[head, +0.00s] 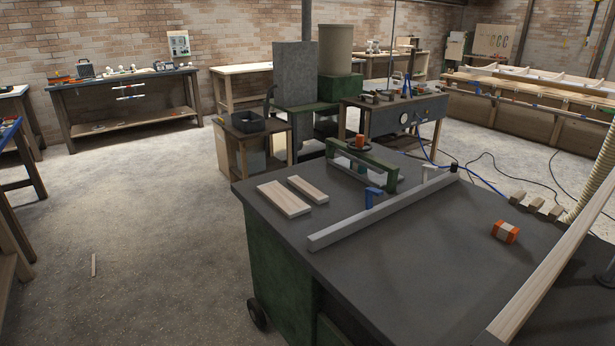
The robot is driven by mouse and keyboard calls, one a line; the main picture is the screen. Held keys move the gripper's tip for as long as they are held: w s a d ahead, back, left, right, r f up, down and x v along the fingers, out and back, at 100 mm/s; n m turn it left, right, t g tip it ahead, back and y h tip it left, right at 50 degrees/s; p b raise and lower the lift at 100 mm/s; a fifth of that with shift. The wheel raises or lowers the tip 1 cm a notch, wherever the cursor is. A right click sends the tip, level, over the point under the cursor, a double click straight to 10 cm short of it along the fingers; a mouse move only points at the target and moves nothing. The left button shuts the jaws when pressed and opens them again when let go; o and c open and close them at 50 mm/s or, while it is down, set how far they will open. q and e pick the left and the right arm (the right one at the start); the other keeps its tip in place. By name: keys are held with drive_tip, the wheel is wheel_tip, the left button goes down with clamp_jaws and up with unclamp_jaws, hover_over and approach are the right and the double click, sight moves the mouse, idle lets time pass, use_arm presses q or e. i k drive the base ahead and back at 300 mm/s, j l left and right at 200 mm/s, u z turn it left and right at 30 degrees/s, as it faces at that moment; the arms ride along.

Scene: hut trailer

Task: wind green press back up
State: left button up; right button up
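A small green press-like frame (345,150) stands near the far edge of the dark worktop (420,270). It has a green crossbar on legs, and an orange-red knob (360,142) sits on top of it. A pale flat piece lies under the crossbar; whether the press touches it cannot be told from here. Neither of my grippers is in view.
Two wooden boards (283,199) lie left of the press. A long grey fence (380,208) with a blue clamp (373,195) crosses the worktop. An orange block (506,232) and a long plank (540,280) lie to the right. Open floor (150,230) is at left.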

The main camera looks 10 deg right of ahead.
sight(359, 144)
drive_tip(key=i+z, duration=0.55)
drive_tip(key=j+z, duration=0.1)
drive_tip(key=z, duration=0.3)
drive_tip(key=j+z, duration=0.1)
drive_tip(key=z, duration=0.3)
drive_tip(key=i+j+z, duration=0.1)
drive_tip(key=z, duration=0.3)
drive_tip(key=j+z, duration=0.15)
drive_tip(key=z, duration=0.25)
drive_tip(key=j+z, duration=0.1)
drive_tip(key=j, duration=0.3)
drive_tip(key=k+j+z, duration=0.15)
drive_tip(key=j, duration=0.25)
drive_tip(key=j+z, duration=0.1)
drive_tip(key=j, duration=0.3)
drive_tip(key=k+j+z, duration=0.15)
drive_tip(key=j, duration=0.25)
drive_tip(key=j+z, duration=0.1)
drive_tip(key=j, duration=0.3)
drive_tip(key=k+j+z, duration=0.1)
drive_tip(key=j, duration=0.25)
drive_tip(key=k+j+z, duration=0.15)
drive_tip(key=j, duration=0.25)
